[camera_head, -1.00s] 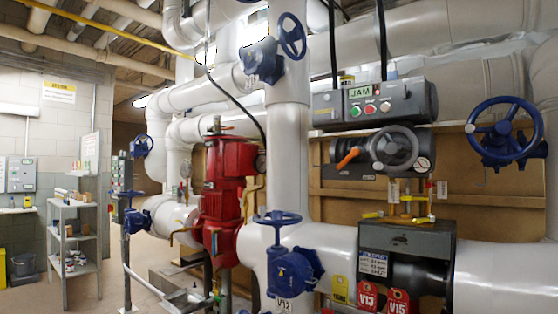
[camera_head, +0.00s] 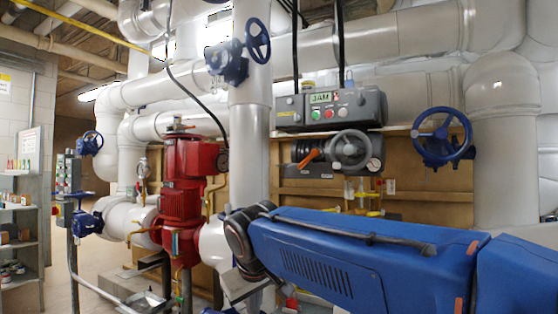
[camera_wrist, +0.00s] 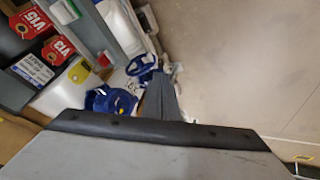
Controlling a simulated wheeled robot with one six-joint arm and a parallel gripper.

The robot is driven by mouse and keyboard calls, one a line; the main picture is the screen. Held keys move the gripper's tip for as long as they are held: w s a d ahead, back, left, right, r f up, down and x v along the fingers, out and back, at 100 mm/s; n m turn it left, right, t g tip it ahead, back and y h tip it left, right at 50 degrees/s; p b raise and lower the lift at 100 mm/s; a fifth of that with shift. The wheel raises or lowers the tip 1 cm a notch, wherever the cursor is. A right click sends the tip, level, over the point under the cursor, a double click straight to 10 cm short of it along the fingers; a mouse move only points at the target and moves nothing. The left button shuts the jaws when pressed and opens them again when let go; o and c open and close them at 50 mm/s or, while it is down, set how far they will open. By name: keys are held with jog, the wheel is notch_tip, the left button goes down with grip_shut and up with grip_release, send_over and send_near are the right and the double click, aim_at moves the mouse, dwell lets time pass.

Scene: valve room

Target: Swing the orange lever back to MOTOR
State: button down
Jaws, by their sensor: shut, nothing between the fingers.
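The orange lever (camera_head: 309,157) sits at the left of the grey handwheel (camera_head: 350,150) on the front of the valve actuator (camera_head: 332,109) in the head view. It slants down to the left; its position label cannot be read. The actuator's display (camera_head: 321,98) shows JAM. My gripper (camera_wrist: 162,88) shows in the wrist view as a dark grey tip beyond a black-edged grey housing, shut and empty. It points down towards the floor, apart from the lever. The lever is not in the wrist view. In the head view my gripper is hidden or out of frame.
My blue arm crosses the lower right of the head view, below the actuator. Blue handwheels (camera_head: 441,137), a red pump (camera_head: 183,190) and white pipes surround it. Red tags (camera_wrist: 57,50) and a blue valve (camera_wrist: 108,99) show in the wrist view. Bare floor (camera_wrist: 235,60) lies right.

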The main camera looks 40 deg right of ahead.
aim_at(308, 159)
jog(key=w+d+r+m+h, duration=0.2)
jog(key=w+d+r+h, duration=0.2)
jog(key=w+d+r, duration=0.5)
jog(key=w+d+r+m+g+h, duration=0.1)
jog(key=w+d+r+h, duration=0.3)
jog(key=w+d+r, duration=0.5)
jog(key=w+d+r+m+h, duration=0.3)
jog(key=w+d+r, duration=0.7)
jog(key=r, duration=1.2)
jog(key=shift+d+r+g+h, duration=0.2)
jog(key=shift+r+g+h, duration=0.1)
jog(key=shift+g+h, duration=0.15)
jog(key=shift+d, duration=0.1)
jog(key=shift+s+d+f, duration=0.1)
jog(key=shift+d+f, duration=0.75)
jog(key=shift+d, duration=0.85)
jog(key=shift+w+d+f, duration=0.1)
jog(key=shift+d+f, duration=0.7)
jog(key=shift+d, duration=0.95)
jog(key=shift+s+d+f, duration=0.1)
jog(key=shift+d+f, duration=0.75)
jog(key=shift+d, duration=0.85)
jog(key=shift+f, duration=0.1)
